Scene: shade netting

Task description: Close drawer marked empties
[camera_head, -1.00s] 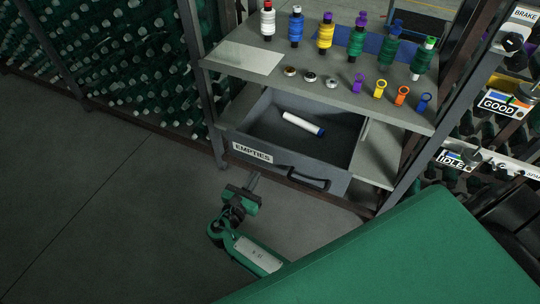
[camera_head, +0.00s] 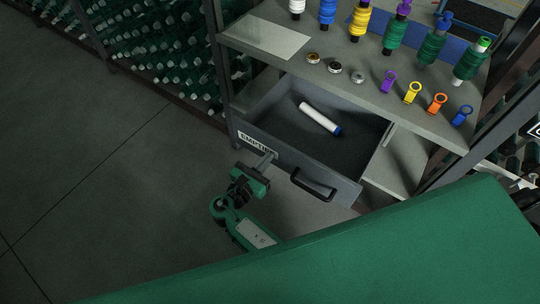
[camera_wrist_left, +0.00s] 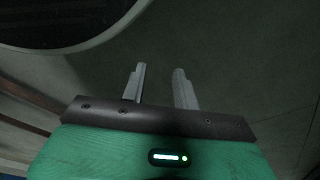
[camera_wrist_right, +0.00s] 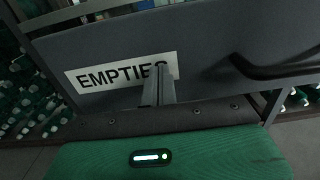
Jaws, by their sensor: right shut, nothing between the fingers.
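The grey drawer (camera_head: 345,188) marked EMPTIES stands pulled out below the shelf. Its white label (camera_head: 252,142) is on the left part of its front, and its dark handle (camera_head: 313,186) is to the right of the label. A white tube with a blue end (camera_head: 318,119) lies inside. My right gripper (camera_head: 268,160) is shut and empty, its fingertips at the drawer front by the label's right end. In the right wrist view the fingers (camera_wrist_right: 160,72) cover the end of the word; I cannot tell whether they touch. My left gripper (camera_wrist_left: 159,69) is open and empty in the left wrist view.
The shelf (camera_head: 265,37) above the drawer holds several thread spools, small round caps and coloured rings (camera_head: 412,92). Netting racks with green bobbins (camera_head: 150,45) stand at the left. The floor (camera_head: 90,180) to the left is clear.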

